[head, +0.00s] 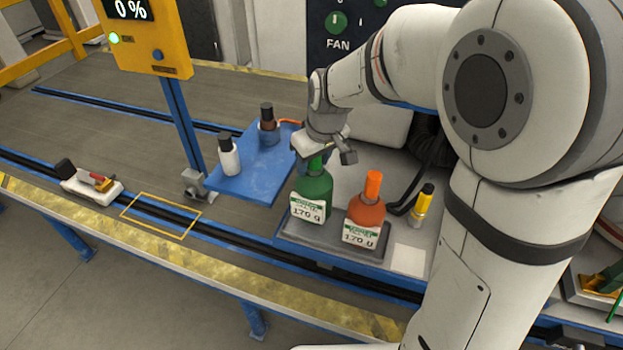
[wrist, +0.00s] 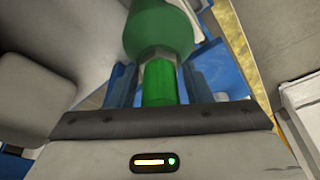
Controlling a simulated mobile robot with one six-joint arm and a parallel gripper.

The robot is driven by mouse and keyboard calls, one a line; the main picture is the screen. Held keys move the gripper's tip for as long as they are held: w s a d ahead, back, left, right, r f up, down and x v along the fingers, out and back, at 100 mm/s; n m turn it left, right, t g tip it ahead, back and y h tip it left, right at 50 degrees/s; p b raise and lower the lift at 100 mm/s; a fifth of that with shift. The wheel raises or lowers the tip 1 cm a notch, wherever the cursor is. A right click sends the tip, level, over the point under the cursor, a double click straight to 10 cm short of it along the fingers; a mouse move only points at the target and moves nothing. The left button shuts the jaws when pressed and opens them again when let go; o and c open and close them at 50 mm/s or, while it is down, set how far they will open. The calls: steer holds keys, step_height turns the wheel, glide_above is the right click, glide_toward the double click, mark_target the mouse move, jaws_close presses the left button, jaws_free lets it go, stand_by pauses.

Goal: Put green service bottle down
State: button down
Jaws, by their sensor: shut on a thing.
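The green service bottle (head: 314,190) is upright, with a white label reading 170 g, at the left end of the grey tray (head: 283,229). Whether its base touches the tray or hangs just above it, I cannot tell. My gripper (head: 318,158) is over the bottle, shut on its green neck. In the wrist view, the green bottle (wrist: 160,35) shows with its neck between the two blue fingers of my gripper (wrist: 159,85). An orange bottle (head: 366,212) with a similar label stands beside it on the right.
A blue platform (head: 252,183) left of the tray carries a white bottle (head: 228,157) and a dark bottle (head: 268,122). A yellow bottle (head: 422,203) stands right of the orange one. A white carriage (head: 92,187) sits on the rail beside a yellow floor outline (head: 160,216).

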mark_target(314, 176)
steer(key=shift+f, duration=2.1)
steer(key=shift+f, duration=0.25)
steer(key=c, duration=0.7)
jaws_free()
steer(key=shift+r, duration=0.1)
